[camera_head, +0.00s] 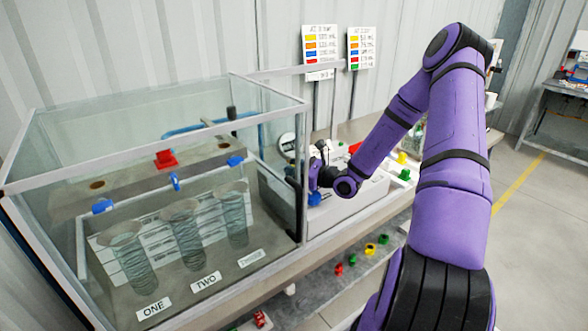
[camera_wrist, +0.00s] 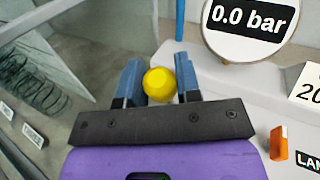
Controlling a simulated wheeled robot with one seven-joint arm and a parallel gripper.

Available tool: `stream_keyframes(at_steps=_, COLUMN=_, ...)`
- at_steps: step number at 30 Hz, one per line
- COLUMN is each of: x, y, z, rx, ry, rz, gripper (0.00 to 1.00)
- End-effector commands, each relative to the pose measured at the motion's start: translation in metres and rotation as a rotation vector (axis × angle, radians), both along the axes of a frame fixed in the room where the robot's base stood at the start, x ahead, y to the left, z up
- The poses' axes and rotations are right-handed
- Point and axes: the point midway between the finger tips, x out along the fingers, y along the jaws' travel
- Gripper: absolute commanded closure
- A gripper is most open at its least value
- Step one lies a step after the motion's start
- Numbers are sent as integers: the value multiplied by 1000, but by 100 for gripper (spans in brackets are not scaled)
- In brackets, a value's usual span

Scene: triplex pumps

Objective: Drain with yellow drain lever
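The yellow drain lever's round knob (camera_wrist: 160,84) shows in the wrist view, with no gap visible between it and my two blue-grey fingers. My gripper (camera_wrist: 159,82) appears shut on it, one finger on each side. The lever's stem is hidden below the knob. In the head view my gripper (camera_head: 318,172) reaches down over the pale pump housing, just right of the glass tank (camera_head: 268,95). The knob cannot be made out there.
A round gauge (camera_wrist: 247,22) reads 0.0 bar close to the gripper. An orange knob (camera_wrist: 279,142) sits right of it. In the tank stand cylinders labelled ONE (camera_head: 130,262) and TWO (camera_head: 186,235), plus another. A blue knob (camera_head: 314,198) is below the gripper. Coloured parts (camera_head: 370,249) lie on the lower shelf.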

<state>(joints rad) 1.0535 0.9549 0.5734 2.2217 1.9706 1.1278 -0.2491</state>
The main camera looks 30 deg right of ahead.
Motion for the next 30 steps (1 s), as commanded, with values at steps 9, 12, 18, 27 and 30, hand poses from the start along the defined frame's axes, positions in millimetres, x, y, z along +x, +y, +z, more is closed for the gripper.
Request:
stream_keyframes(at_steps=9, x=4, y=2, z=2, rx=-5, ry=49, rz=6, gripper=100)
stream_keyframes(at_steps=12, x=10, y=2, z=4, rx=-9, ry=117, rz=7, gripper=100)
stream_keyframes(at_steps=18, x=25, y=3, z=5, rx=-15, ry=291, rz=6, gripper=100)
stream_keyframes(at_steps=27, x=39, y=3, z=3, rx=-16, ry=463, rz=4, gripper=100)
stream_keyframes(at_steps=30, x=40, y=3, z=3, rx=-15, ry=479, rz=2, gripper=100)
